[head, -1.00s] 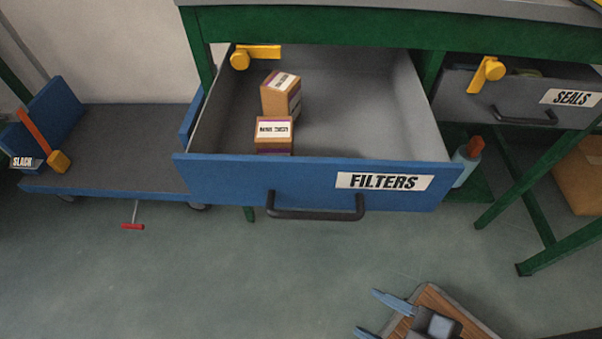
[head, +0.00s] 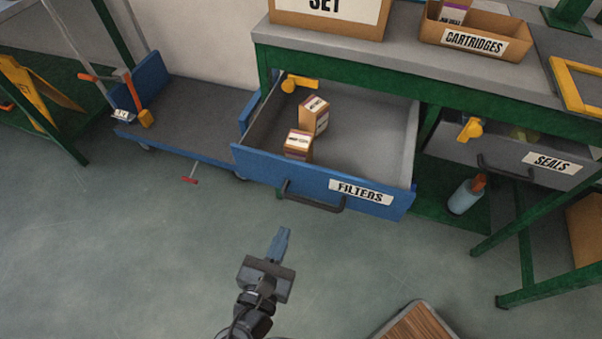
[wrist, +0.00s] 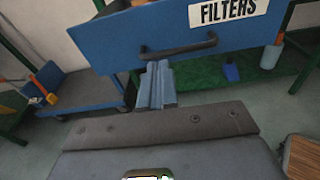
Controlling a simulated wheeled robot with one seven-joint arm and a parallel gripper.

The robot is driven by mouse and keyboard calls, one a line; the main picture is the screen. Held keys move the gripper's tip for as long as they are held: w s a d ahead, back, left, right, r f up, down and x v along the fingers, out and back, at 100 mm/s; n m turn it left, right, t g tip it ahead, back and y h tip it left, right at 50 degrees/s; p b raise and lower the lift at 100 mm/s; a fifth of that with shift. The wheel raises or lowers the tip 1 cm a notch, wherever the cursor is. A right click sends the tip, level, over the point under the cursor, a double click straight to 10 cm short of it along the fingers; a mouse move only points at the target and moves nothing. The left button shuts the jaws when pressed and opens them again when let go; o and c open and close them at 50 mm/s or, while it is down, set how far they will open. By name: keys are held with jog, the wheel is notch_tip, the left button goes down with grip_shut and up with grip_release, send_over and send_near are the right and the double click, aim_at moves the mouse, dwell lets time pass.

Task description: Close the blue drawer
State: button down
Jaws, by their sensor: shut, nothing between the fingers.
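The blue drawer (head: 270,167), labelled FILTERS, is pulled out from under the green bench, with its grey inside exposed. Two small brown boxes stand in it, a nearer one (head: 298,144) and a farther one (head: 314,115). Its dark bar handle (head: 314,203) is on the front face and also shows in the wrist view (wrist: 180,49). My gripper (head: 281,241) is shut and empty, in front of the drawer and below the handle. In the wrist view the closed blue fingers (wrist: 157,85) point toward the drawer front, just below the handle; whether they touch it I cannot tell.
A grey SEALS drawer (head: 520,160) is on the right, with a yellow latch (head: 470,129). A blue cart (head: 185,115) stands left of the drawer. A blue bottle (head: 464,197) is on the green lower shelf. The floor in front is mostly clear.

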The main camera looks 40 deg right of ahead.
notch_tip(320, 180, up, 4)
jog(key=a+h, duration=0.1)
jog(key=a, duration=0.1)
send_near(302, 167)
jog(key=x, duration=0.6)
jog(key=shift+w+d+p, duration=0.3)
jog(key=shift+p, duration=0.1)
